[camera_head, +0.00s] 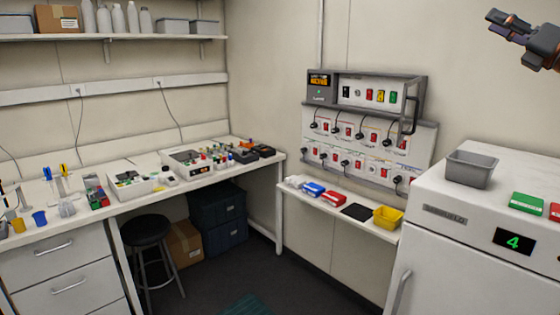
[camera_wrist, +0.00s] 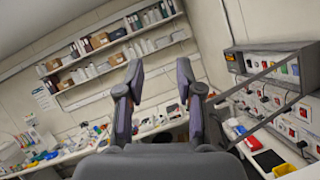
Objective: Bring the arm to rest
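My gripper (camera_head: 503,24) is in the upper right corner of the head view, raised in the air above the white cabinet and clear of everything. In the wrist view my gripper (camera_wrist: 159,74) shows two dark fingers standing well apart, with nothing between them. It is open and empty. Most of my arm is outside the head view.
A white cabinet (camera_head: 450,265) with a grey bin (camera_head: 471,169) and a green box (camera_head: 527,203) stands below my gripper. A control panel (camera_head: 368,145) hangs above a narrow shelf holding a yellow bin (camera_head: 388,217). A cluttered bench (camera_head: 130,205) and a black stool (camera_head: 146,229) are left.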

